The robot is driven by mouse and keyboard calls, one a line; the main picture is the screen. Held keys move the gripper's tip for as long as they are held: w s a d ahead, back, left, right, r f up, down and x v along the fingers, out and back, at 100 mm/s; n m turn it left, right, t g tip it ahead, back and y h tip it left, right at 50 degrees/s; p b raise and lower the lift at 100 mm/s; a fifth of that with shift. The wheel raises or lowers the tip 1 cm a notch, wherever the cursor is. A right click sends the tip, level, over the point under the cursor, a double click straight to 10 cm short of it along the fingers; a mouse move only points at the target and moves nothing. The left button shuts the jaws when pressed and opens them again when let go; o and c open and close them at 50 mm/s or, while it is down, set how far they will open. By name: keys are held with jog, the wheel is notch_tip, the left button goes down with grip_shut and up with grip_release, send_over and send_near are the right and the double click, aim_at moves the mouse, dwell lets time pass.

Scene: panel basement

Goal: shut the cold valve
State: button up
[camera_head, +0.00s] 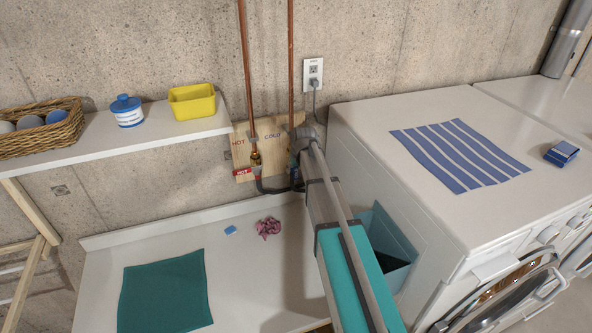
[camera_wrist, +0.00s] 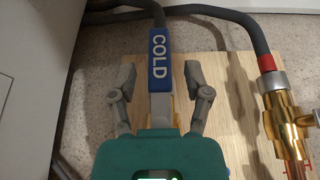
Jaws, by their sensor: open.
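The cold valve's blue lever (camera_wrist: 159,58), marked COLD, shows in the wrist view, lined up with a dark hose beyond it. My gripper (camera_wrist: 161,68) is open, with one finger on each side of the lever and a visible gap on both sides. The valve body under the lever is mostly hidden by my gripper. In the head view my arm reaches to the wooden board (camera_head: 268,129) under the COLD lettering, and hides the cold valve there.
The brass hot valve (camera_wrist: 286,122) is close by on the right in the wrist view, and its red HOT handle (camera_head: 242,172) shows in the head view. A washer (camera_head: 440,150) stands right of my arm. A shelf (camera_head: 90,137) with a yellow tub (camera_head: 192,102) is at left.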

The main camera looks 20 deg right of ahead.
grip_shut()
jog(key=shift+y, duration=0.3)
dwell(0.4)
jog(key=shift+a+m+y+b, duration=0.35)
jog(key=shift+a+m+y, duration=0.05)
jog(key=shift+y, duration=0.7)
jog(key=shift+s+a+r+m+y+b, duration=0.1)
jog(key=shift+a+r+m+y+b, duration=0.2)
jog(key=shift+y+b, duration=0.7)
jog(key=shift+w+a+r+m+y+b, duration=0.2)
jog(key=shift+a+y+b, duration=0.3)
jog(key=shift+y, duration=0.9)
jog(key=shift+s+a+r+m+y+b, duration=0.2)
jog(key=shift+a+m+y+b, duration=0.1)
jog(key=shift+y+b, duration=0.75)
